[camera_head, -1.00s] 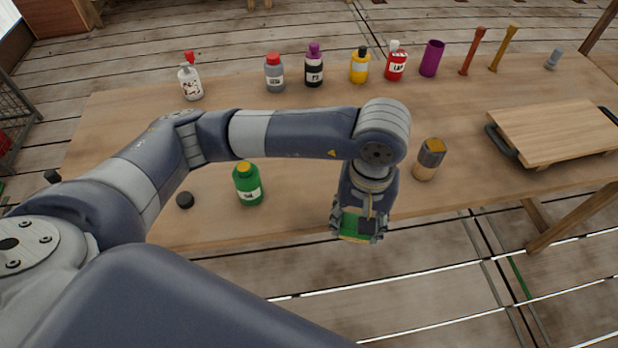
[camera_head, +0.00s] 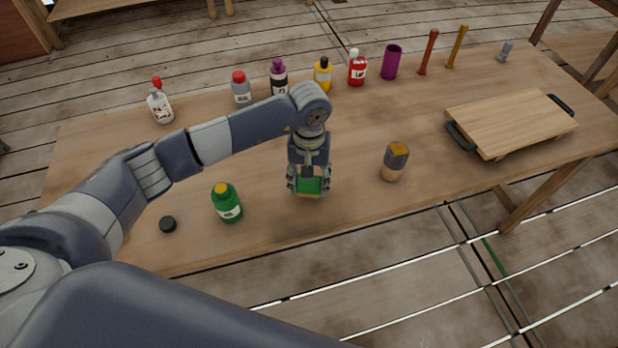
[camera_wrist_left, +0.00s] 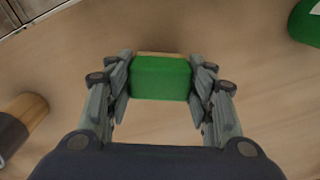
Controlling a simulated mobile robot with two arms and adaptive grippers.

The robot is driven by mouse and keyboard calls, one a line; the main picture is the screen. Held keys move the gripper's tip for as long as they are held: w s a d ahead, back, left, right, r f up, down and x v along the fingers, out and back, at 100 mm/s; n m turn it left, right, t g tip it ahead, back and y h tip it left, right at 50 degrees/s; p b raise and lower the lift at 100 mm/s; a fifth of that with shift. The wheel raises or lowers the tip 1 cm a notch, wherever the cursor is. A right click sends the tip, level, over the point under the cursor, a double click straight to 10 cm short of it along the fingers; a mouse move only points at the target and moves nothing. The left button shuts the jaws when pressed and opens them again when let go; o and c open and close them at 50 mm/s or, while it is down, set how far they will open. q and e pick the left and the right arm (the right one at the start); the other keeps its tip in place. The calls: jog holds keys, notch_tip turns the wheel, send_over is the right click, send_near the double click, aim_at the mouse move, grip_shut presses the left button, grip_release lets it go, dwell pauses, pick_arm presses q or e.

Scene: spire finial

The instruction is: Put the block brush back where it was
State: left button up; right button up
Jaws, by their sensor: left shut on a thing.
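The block brush (camera_head: 310,187) is a green block with a tan edge. My left gripper (camera_head: 309,180) is shut on it, over the front middle part of the wooden table. In the left wrist view the block brush (camera_wrist_left: 160,78) sits between the two fingers of the left gripper (camera_wrist_left: 160,85), its green face toward the camera and a tan strip along its far edge. I cannot tell whether it touches the table. My right gripper is not in view.
Several bottles line the back. The table (camera_head: 350,205) is bare between gripper and cylinder.

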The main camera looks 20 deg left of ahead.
pick_arm(q)
jog(key=shift+f, duration=0.6)
jog(key=shift+w+f, duration=0.1)
jog(key=shift+f, duration=0.1)
jog(key=o, duration=1)
jog(key=shift+c, duration=0.2)
jog(key=shift+r, duration=0.1)
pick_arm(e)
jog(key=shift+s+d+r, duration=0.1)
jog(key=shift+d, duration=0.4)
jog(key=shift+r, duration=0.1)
pick_arm(q)
jog(key=shift+r, duration=0.25)
notch_tip(320, 180, up, 11)
jog(key=b, duration=0.3)
jog(key=shift+f, duration=0.2)
jog(key=shift+r, duration=0.6)
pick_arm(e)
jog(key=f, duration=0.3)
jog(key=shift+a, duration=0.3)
